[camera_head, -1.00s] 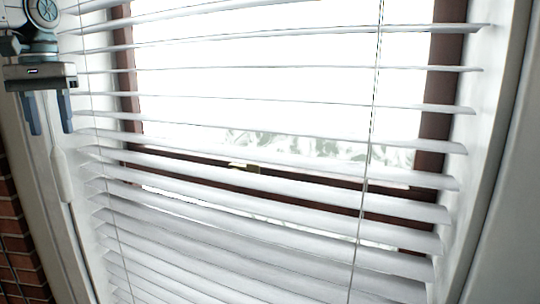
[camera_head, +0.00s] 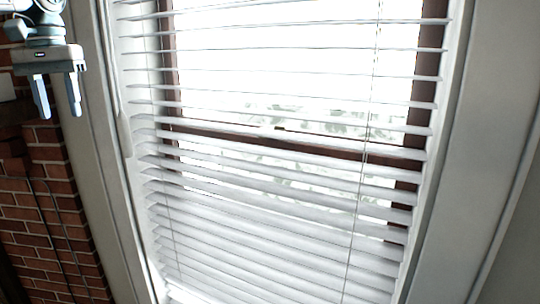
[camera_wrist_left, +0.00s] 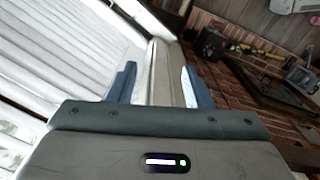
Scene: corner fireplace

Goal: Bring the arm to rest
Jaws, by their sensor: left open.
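My left gripper (camera_head: 57,96) hangs at the upper left of the head view, its two blue-grey fingers pointing down, spread apart with nothing between them. It is in front of the brick wall and the left side of the window frame. In the left wrist view the gripper (camera_wrist_left: 157,85) also shows open and empty, with a pale frame strip beyond its fingers. My right gripper is in neither view.
A window with white slatted blinds (camera_head: 270,190) fills the middle of the head view. A brick wall (camera_head: 45,215) is at the left. In the left wrist view, a dark-edged surface (camera_wrist_left: 275,90) with several small items lies at the right.

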